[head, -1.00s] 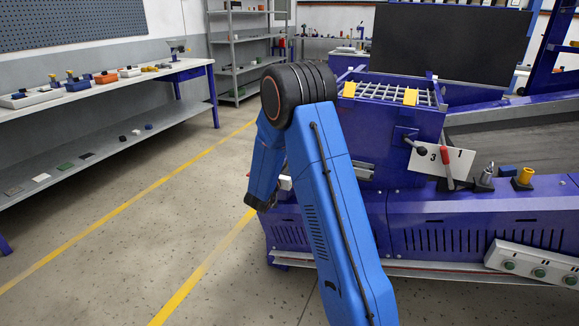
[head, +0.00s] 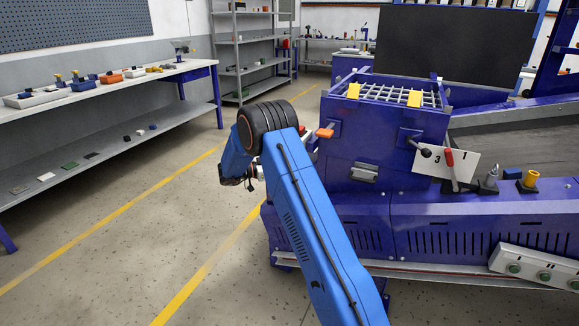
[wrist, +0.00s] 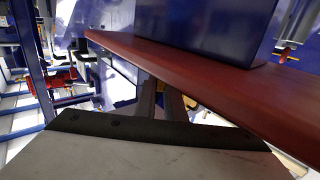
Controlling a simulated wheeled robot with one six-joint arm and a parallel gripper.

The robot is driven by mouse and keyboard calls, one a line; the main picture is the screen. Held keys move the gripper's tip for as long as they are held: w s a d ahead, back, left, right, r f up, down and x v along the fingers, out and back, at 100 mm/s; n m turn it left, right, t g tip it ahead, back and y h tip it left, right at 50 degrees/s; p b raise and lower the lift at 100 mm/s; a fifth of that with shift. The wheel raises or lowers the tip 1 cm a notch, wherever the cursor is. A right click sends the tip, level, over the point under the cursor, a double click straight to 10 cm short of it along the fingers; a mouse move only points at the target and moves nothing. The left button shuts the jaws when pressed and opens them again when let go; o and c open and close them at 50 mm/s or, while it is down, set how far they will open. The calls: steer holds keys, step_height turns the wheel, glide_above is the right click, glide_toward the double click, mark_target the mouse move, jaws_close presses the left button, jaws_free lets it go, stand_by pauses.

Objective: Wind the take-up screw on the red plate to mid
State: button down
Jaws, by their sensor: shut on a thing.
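A long dark red plate (wrist: 215,87) crosses the wrist view from upper left to lower right, close to the camera. A dark blue block (wrist: 215,28) stands above it. My gripper (wrist: 165,100) reaches under the plate's near edge in the wrist view. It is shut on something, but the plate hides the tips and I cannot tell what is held. In the head view, my wrist hangs left of the blue machine and my own arm hides most of the gripper. I cannot make out the take-up screw or its setting in either view.
The blue machine (head: 345,225) fills the middle and right. An orange handle (head: 325,132) sticks out near my arm. A red lever (head: 449,157) stands at a numbered white plate (head: 468,163). A workbench (head: 190,72) is at left; the floor (head: 130,250) between is clear.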

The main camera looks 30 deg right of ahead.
steer(key=shift+w+d+m+g+y, duration=0.15)
steer(key=shift+m+g+y, duration=0.15)
steer(key=shift+m+g, duration=0.7)
steer(key=shift+g, duration=0.4)
steer(key=c, duration=1.8)
jaws_free()
steer(key=shift+r, duration=0.1)
steer(key=shift+c, duration=0.2)
